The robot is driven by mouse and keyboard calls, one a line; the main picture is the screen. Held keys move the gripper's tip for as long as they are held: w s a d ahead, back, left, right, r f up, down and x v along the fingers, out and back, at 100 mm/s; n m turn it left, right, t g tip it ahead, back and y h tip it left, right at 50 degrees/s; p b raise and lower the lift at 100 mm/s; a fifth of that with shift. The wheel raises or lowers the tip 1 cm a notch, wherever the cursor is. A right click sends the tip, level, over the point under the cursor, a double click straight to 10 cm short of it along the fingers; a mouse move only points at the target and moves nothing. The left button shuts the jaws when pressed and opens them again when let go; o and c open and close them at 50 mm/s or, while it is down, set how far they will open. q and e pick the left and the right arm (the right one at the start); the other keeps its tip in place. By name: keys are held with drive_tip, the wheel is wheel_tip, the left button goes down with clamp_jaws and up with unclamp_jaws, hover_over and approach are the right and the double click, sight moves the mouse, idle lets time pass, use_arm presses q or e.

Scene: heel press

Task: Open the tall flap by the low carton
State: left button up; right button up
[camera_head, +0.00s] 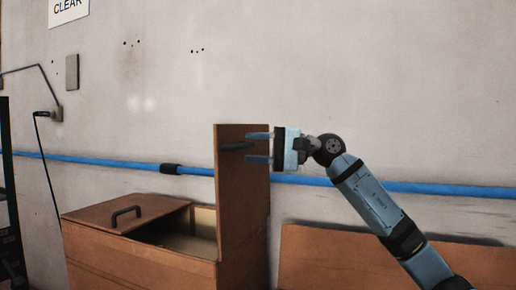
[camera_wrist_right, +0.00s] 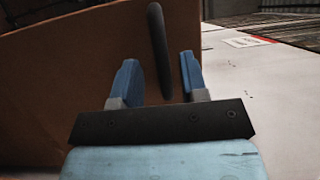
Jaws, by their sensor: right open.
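The tall flap (camera_head: 232,220) is a brown upright panel at the right end of the low carton (camera_head: 140,262). It also fills the left of the right wrist view (camera_wrist_right: 70,85). Its dark bar handle (camera_head: 236,146) is near the top; in the wrist view the handle (camera_wrist_right: 157,40) runs down between my fingers. My right gripper (camera_head: 250,147) is open, one finger above and one below the handle in the head view, with gaps visible to either side. My left gripper is out of view.
The carton's other flap (camera_head: 125,212) lies nearly flat with its own dark handle (camera_head: 126,215), beside a partly open top. A blue pipe (camera_head: 120,163) runs along the wall behind. Another brown panel (camera_head: 370,262) stands at lower right, under my right arm.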

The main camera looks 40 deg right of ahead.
drive_tip(key=v, duration=1.3)
drive_tip(key=shift+s+d, duration=0.25)
drive_tip(key=shift+d, duration=0.05)
drive_tip(key=shift+f, duration=0.15)
